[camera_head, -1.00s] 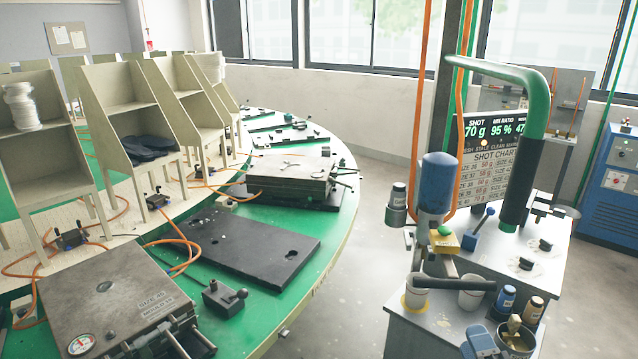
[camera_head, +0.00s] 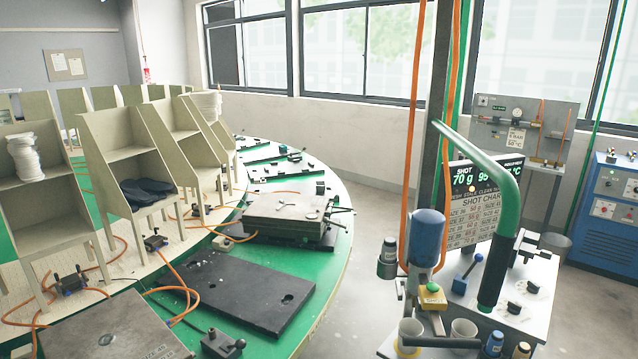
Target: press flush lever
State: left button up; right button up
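A small blue block with a slanted lever and a blue knob (camera_head: 467,274) stands on the grey dispensing machine (camera_head: 535,285) at the right. It looks like the flush lever, but no readable label confirms this. The lever leans up to the right. Left of it is a yellow box with a green button (camera_head: 432,296), below the blue tank (camera_head: 427,237). Neither of my grippers shows in this view, and nothing of mine touches the lever.
A green pipe with a black sleeve (camera_head: 497,268) hangs right of the lever. White cups (camera_head: 463,329) and small bottles (camera_head: 494,343) stand at the machine's front. The green carousel table (camera_head: 335,218) fills the left, with bare floor (camera_head: 365,255) between.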

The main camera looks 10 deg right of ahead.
aim_at(478, 257)
jog(key=z, duration=1.25)
